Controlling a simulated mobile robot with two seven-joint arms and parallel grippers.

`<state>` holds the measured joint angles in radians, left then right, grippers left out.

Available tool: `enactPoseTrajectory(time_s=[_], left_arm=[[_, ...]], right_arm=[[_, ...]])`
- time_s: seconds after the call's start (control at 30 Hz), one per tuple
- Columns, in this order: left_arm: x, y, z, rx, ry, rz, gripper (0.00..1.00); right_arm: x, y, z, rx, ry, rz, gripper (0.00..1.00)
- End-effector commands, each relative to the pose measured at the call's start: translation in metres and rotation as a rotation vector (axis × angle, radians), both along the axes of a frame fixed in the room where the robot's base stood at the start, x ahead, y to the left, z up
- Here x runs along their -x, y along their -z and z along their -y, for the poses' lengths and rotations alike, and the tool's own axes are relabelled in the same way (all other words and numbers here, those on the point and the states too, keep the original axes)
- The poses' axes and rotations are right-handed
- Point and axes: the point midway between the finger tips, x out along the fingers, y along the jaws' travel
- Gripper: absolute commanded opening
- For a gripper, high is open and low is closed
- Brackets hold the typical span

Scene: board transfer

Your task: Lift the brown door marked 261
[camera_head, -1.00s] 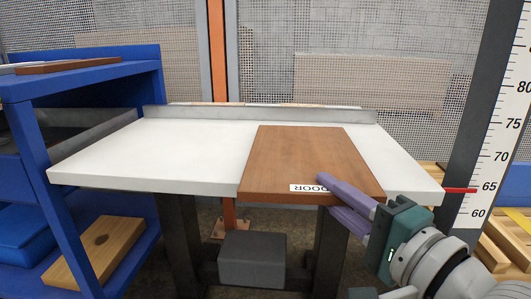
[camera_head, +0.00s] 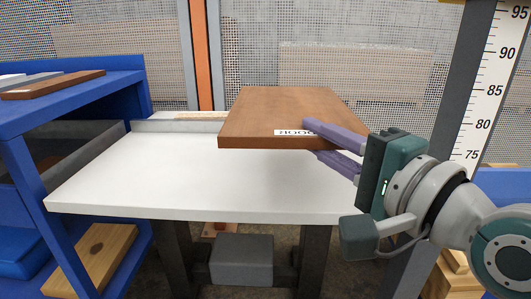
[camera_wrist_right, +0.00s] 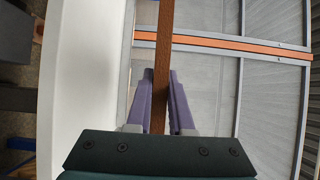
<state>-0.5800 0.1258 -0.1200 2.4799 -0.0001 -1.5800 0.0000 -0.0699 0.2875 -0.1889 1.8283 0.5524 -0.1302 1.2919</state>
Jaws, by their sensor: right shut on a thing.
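The brown door (camera_head: 285,113) is a flat board with a white label on its front edge, held level above the white table. The label's lettering is partly covered by a finger, and I cannot read 261 on it. My right gripper (camera_head: 312,140) is shut on the door's front right edge, one finger above and one below. In the right wrist view the door (camera_wrist_right: 165,30) shows as a narrow brown strip between the purple fingers (camera_wrist_right: 160,76). My left gripper is not in view.
The white table (camera_head: 130,185) lies clear under the door. A blue shelf (camera_head: 75,92) on the left bears another brown board (camera_head: 55,84) and grey pieces. A grey post with a scale (camera_head: 480,90) stands at the right. A mesh wall is behind.

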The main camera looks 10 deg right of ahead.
Motion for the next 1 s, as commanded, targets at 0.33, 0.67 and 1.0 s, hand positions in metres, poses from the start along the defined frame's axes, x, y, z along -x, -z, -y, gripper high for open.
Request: enactPoseTrajectory(time_s=[0.33, 0.67, 1.0], left_arm=[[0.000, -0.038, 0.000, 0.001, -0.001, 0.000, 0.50], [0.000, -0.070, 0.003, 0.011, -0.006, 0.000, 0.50], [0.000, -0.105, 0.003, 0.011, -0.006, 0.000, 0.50]], right_arm=[[0.000, -0.066, 0.000, 0.000, 0.002, 0.008, 0.00], [0.000, -0.096, 0.000, 0.001, 0.001, 0.008, 0.00], [0.000, -0.127, 0.000, 0.002, 0.002, 0.008, 0.00]])
